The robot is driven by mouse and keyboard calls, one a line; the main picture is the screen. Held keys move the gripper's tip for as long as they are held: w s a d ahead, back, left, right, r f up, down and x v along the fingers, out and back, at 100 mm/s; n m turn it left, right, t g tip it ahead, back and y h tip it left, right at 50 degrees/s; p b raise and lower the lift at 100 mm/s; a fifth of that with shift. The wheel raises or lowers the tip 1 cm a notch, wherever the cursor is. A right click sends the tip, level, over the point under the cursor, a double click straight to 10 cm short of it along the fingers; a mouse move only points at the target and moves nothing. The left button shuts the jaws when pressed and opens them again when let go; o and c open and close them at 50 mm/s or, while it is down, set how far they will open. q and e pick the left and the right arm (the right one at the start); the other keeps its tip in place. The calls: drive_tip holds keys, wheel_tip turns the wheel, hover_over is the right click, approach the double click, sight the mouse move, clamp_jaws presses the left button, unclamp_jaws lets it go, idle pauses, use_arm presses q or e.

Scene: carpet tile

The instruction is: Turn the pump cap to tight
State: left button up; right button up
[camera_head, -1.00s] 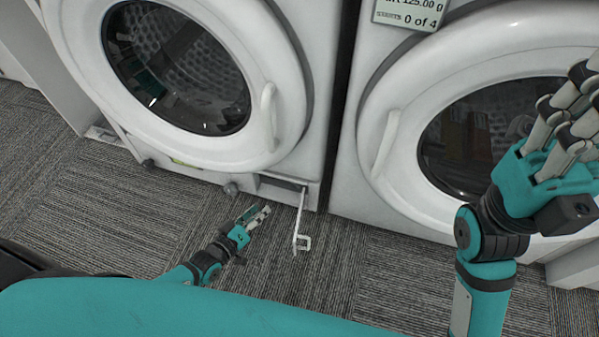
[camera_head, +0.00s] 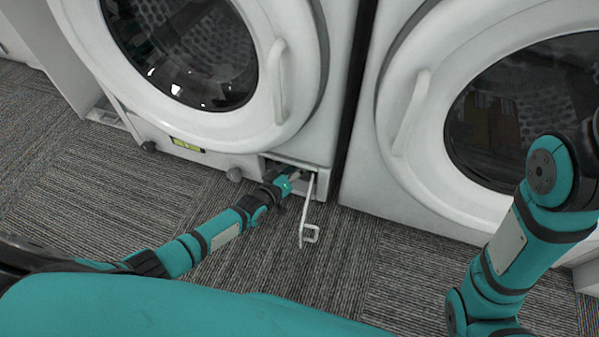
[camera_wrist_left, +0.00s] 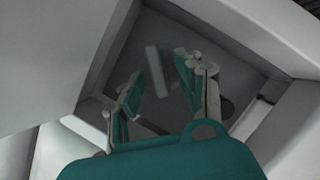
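The pump compartment (camera_head: 291,165) is an opening low on the right front of the left washing machine. My left gripper (camera_head: 296,174) reaches into it, and its fingertips are mostly hidden in the head view. In the left wrist view the gripper (camera_wrist_left: 160,88) is open inside the grey recess, its fingers spread apart. A pale upright bar (camera_wrist_left: 157,86), seemingly the grip of the pump cap, shows between the fingers. I see no finger touching it. The cap's round edge and any markings are too dim to make out. My right gripper is outside the views.
A thin white flap (camera_head: 307,220) with a hooked end hangs open beside my left gripper. The left washer's door (camera_head: 280,85) is closed above. A second washer (camera_head: 400,175) stands to the right. The carpet (camera_head: 100,190) in front is clear.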

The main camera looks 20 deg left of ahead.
use_arm(q)
drive_tip(key=shift+w+d, duration=0.1)
drive_tip(key=shift+w, duration=0.1)
clamp_jaws()
idle(0.3)
